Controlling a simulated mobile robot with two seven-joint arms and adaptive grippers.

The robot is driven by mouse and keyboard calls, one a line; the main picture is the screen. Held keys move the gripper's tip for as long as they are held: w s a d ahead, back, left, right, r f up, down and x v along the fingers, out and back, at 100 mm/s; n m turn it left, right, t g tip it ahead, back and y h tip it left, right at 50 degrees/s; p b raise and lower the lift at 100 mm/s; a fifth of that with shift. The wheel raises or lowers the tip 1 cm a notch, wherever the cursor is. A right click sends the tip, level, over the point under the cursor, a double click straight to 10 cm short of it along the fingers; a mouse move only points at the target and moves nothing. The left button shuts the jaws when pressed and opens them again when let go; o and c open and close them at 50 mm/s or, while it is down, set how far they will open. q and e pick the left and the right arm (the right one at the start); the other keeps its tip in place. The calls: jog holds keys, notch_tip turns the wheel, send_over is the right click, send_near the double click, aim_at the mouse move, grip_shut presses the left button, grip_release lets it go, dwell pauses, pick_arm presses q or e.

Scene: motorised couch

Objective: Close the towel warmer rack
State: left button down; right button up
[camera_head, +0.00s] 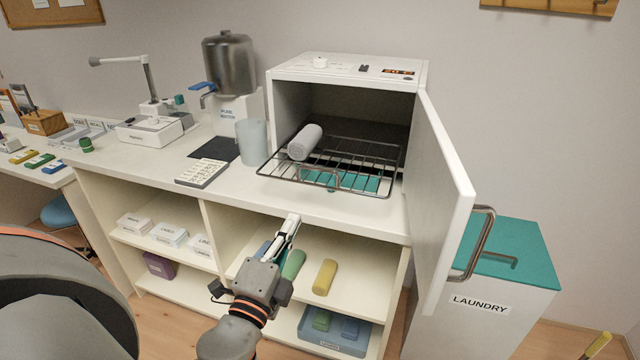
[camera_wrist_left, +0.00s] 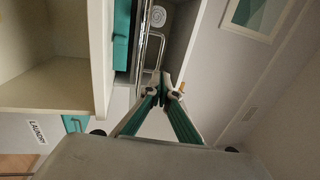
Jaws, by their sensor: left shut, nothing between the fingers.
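The white towel warmer (camera_head: 347,68) stands on the counter with its door (camera_head: 437,200) swung wide open on the right. Its wire rack (camera_head: 380,150) sticks out past the front opening, with a looped handle at its front edge. A rolled pale towel (camera_head: 304,143) lies on the rack's left part. My left gripper (camera_head: 292,222) is shut and empty, below and in front of the rack, apart from it in the head view. In the left wrist view the fingertips (camera_wrist_left: 163,85) show near the rack's bars (camera_wrist_left: 150,45) and the towel's round end (camera_wrist_left: 160,15). My right gripper is not visible.
A frosted cup (camera_head: 251,141) and a steel water dispenser (camera_head: 229,75) stand left of the warmer. A teal-lidded laundry bin (camera_head: 505,250) stands behind the door. Open shelves (camera_head: 335,255) with rolled towels lie below the counter.

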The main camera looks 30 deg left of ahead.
pick_arm(q)
jog(key=p+x, duration=0.4)
jog(key=x, duration=0.9)
jog(key=shift+w+a, duration=0.15)
jog(key=shift+w, duration=0.15)
jog(key=shift+w+r, duration=0.1)
jog(key=shift+w, duration=0.05)
jog(key=b, duration=0.1)
send_near(337, 154)
notch_tip(337, 154, up, 5)
jog(key=b+x, duration=0.1)
jog(key=x, duration=0.2)
jog(key=f+b+x, duration=0.1)
jog(key=x, duration=0.2)
jog(key=b+x, duration=0.1)
jog(key=x, duration=0.2)
jog(key=shift+w+a+f, duration=0.15)
jog(key=shift+w+f, duration=0.3)
jog(key=shift+w, duration=0.3)
jog(key=shift+a+r, duration=0.1)
jog(key=shift+r, duration=0.15)
jog(key=shift+f, duration=0.15)
